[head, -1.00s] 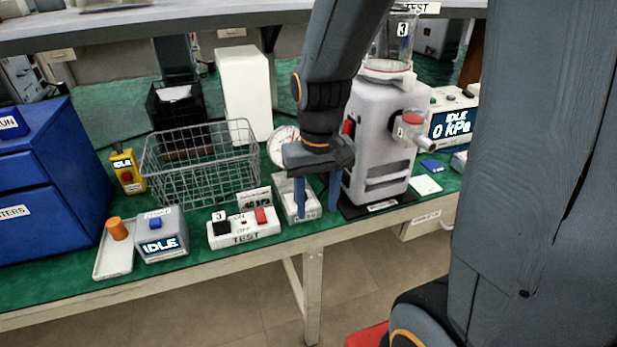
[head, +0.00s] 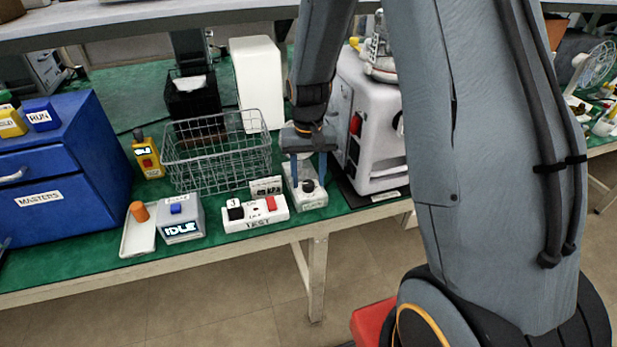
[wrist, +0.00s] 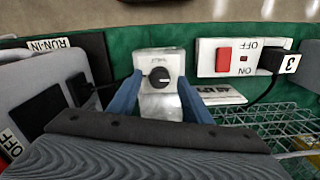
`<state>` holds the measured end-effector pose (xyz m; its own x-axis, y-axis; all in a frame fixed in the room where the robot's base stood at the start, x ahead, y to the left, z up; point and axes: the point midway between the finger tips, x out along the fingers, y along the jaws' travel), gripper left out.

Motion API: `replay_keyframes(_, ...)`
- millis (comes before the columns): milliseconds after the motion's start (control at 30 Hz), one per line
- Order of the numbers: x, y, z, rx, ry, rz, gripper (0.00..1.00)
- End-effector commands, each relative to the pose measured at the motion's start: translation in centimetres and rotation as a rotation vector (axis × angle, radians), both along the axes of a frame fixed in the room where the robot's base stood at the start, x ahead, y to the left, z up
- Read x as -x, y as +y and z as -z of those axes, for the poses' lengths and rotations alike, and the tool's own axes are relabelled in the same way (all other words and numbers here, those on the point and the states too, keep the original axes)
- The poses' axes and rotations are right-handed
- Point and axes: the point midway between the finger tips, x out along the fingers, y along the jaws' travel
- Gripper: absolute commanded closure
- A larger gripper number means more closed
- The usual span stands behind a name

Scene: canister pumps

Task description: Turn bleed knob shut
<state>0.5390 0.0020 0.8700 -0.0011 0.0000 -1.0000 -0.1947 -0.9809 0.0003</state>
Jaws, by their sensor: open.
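The bleed knob is a round black knob (wrist: 160,77) with a white pointer mark, on a small white box (wrist: 160,56). In the head view the knob (head: 308,186) shows on top of its box (head: 309,201) near the bench's front edge. My gripper (head: 308,170) is open, pointing down at the box. In the wrist view the two blue fingers of my gripper (wrist: 160,84) stand left and right of the knob with gaps on both sides. They hold nothing. The knob's pointer lies roughly sideways. The box's printed label is too small to read.
A white switch box (head: 255,214) with a red rocker and black plug stands left of the knob box. A wire basket (head: 215,158) is behind it. The white pump (head: 375,130) stands close on the right, partly hidden by my arm. An IDLE unit (head: 180,219) is farther left.

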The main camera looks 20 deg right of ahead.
Motion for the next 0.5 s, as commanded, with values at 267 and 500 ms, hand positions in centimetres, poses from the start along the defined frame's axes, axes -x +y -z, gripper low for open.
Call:
replay_keyframes(267,0.01,0.0,1.02,0.0,-0.001,0.0,0.55)
replay_keyframes(500,0.0,0.0,1.0,0.0,-0.001,0.0,0.69)
